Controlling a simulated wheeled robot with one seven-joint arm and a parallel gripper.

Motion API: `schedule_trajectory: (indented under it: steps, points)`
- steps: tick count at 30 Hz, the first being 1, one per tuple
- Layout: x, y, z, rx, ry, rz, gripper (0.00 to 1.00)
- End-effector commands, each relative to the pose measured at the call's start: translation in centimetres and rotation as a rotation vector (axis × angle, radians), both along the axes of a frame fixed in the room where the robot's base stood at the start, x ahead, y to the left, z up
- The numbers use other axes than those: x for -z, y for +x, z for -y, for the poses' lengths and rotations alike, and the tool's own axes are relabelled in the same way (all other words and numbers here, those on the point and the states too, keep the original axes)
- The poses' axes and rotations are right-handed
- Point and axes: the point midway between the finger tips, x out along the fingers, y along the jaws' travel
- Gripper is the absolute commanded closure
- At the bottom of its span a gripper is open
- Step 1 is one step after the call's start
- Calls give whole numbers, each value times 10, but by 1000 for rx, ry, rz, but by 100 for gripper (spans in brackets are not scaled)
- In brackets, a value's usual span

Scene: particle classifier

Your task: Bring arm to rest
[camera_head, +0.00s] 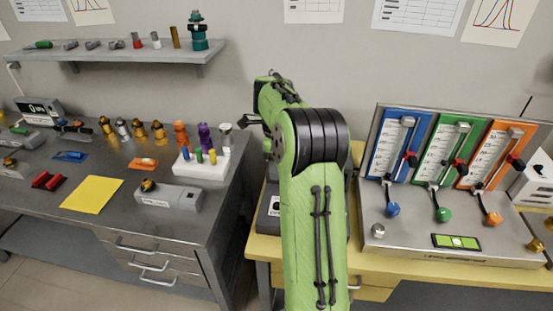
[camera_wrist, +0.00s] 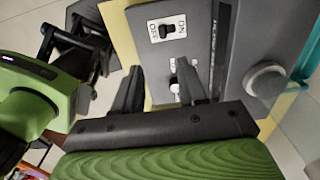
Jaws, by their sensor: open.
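My gripper (camera_wrist: 160,68) is open in the wrist view, with two dark fingers apart and nothing seen between them. Beyond the fingers is a grey device panel (camera_wrist: 225,50) with an on/off switch (camera_wrist: 167,27), a second switch near the fingertips and a round knob (camera_wrist: 267,80). I cannot tell whether a finger touches the panel. In the head view my green arm (camera_head: 315,230) stretches forward over the yellow table (camera_head: 365,278) and bends at a black joint. It hides most of a grey device there. I cannot make out the gripper clearly in the head view.
A panel with blue, green and orange lever boards (camera_head: 440,150) stands right of my arm. The grey bench (camera_head: 115,215) at left holds metal weights, a white block (camera_head: 202,168) with coloured pegs and a yellow sheet (camera_head: 92,195). A shelf (camera_head: 120,55) hangs above.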

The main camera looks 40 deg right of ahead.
Motion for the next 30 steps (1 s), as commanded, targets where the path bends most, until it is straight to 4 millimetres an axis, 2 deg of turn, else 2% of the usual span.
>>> schedule_trajectory:
  steps: [17,19,20,23,24,27,30]
  points:
    - [-4,0,0,-2,0,0,58]
    - [-10,0,-7,-47,-12,6,58]
    - [-16,0,-14,-96,-24,9,58]
    - [-51,-9,-55,-392,-95,30,58]
    - [-66,-17,-76,-551,-131,38,58]
    - [-96,-45,-127,-957,-220,60,58]
    - [-112,-82,-172,-1349,-307,85,58]
